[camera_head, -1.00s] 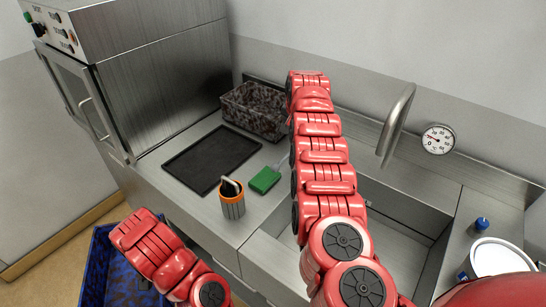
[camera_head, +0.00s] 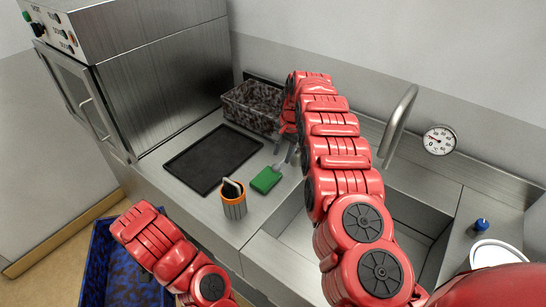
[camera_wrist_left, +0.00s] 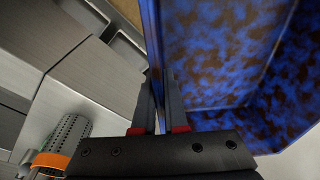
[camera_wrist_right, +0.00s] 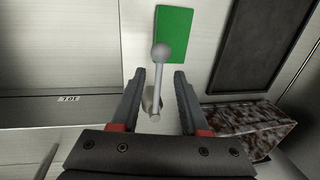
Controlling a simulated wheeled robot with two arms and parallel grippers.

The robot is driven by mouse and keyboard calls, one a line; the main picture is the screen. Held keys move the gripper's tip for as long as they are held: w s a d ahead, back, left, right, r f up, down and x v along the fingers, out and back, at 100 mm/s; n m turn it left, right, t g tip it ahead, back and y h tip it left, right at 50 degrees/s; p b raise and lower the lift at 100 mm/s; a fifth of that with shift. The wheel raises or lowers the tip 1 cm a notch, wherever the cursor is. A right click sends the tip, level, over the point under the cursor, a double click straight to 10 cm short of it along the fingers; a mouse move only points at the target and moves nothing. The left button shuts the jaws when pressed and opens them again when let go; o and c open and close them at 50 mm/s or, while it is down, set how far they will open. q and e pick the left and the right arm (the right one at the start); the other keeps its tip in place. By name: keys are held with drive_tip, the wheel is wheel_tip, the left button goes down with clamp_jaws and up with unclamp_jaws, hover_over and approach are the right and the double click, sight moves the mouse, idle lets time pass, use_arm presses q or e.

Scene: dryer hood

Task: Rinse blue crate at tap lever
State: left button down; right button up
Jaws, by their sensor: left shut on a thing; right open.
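The blue crate (camera_head: 98,265), mottled blue and brown, hangs low at the front left in the head view, partly cut off by the frame. In the left wrist view my left gripper (camera_wrist_left: 161,85) is shut on the crate's wall (camera_wrist_left: 225,50). My right gripper (camera_wrist_right: 160,76) is open. In the right wrist view the tap lever (camera_wrist_right: 159,60), a grey stem with a round knob, stands between its fingers, with gaps on both sides. In the head view the right gripper (camera_head: 288,132) is partly hidden by its own arm. The curved tap spout (camera_head: 397,125) rises behind the sink.
The sink basin (camera_head: 419,222) is partly covered by my right arm. A green sponge (camera_head: 265,180), an orange-rimmed canister (camera_head: 233,205), a black tray (camera_head: 212,158) and a dark speckled crate (camera_head: 252,108) stand on the counter, left of the sink. The dryer hood (camera_head: 160,80) stands further left.

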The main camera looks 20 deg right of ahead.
sight(280, 164)
drive_tip(key=f, duration=0.3)
drive_tip(key=shift+w+a+f, duration=0.1)
drive_tip(key=shift+w+f, duration=0.1)
drive_tip(key=shift+w, duration=0.05)
drive_tip(key=shift+w+a+f, duration=0.1)
drive_tip(key=shift+a+f, duration=0.05)
drive_tip(key=shift+f, duration=0.05)
clamp_jaws()
drive_tip(key=shift+f, duration=0.1)
